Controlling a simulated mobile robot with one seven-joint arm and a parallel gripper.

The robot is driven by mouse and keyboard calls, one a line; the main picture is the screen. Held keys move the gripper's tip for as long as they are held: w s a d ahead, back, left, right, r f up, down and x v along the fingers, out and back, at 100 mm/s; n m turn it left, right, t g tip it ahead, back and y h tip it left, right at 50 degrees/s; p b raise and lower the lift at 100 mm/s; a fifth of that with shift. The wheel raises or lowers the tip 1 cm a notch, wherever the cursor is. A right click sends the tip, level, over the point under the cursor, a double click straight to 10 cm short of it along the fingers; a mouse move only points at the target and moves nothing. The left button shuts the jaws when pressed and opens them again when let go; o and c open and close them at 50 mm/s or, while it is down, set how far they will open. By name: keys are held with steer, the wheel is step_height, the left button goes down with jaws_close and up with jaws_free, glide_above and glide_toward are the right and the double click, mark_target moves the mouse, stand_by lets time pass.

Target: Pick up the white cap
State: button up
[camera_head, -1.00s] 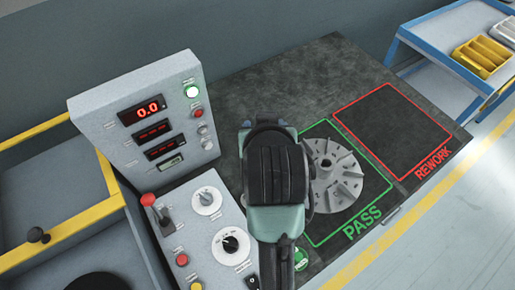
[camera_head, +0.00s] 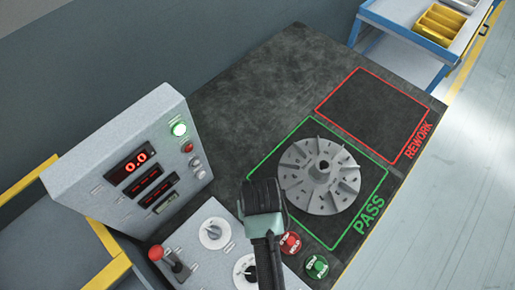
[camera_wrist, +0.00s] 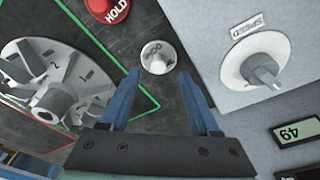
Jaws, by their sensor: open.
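The white cap (camera_wrist: 157,57) is a small round piece with dark lettering. In the wrist view it sits on the dark bench top, just beyond and between the fingertips. My gripper (camera_wrist: 159,74) has two blue fingers spread apart with nothing between them. I cannot tell how high the fingers are above the cap. In the head view my dark and green wrist (camera_head: 262,197) is over the bench beside the control panel; it hides the fingertips, and the cap does not show there.
A grey finned impeller (camera_head: 318,176) lies in the green PASS square. The red REWORK square (camera_head: 372,115) is empty. Red HOLD (camera_head: 290,243) and green (camera_head: 317,266) buttons are close by. The speed knob (camera_wrist: 255,62) is right of the fingers. A display box (camera_head: 130,165) stands at the left.

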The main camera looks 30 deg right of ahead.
steer(key=shift+w+d+f, duration=0.1)
steer(key=shift+w+f, duration=0.05)
steer(key=shift+f, duration=1)
steer(key=shift+w+d+f, duration=0.1)
steer(key=shift+w+f, duration=0.05)
steer(key=shift+f, duration=0.95)
jaws_close()
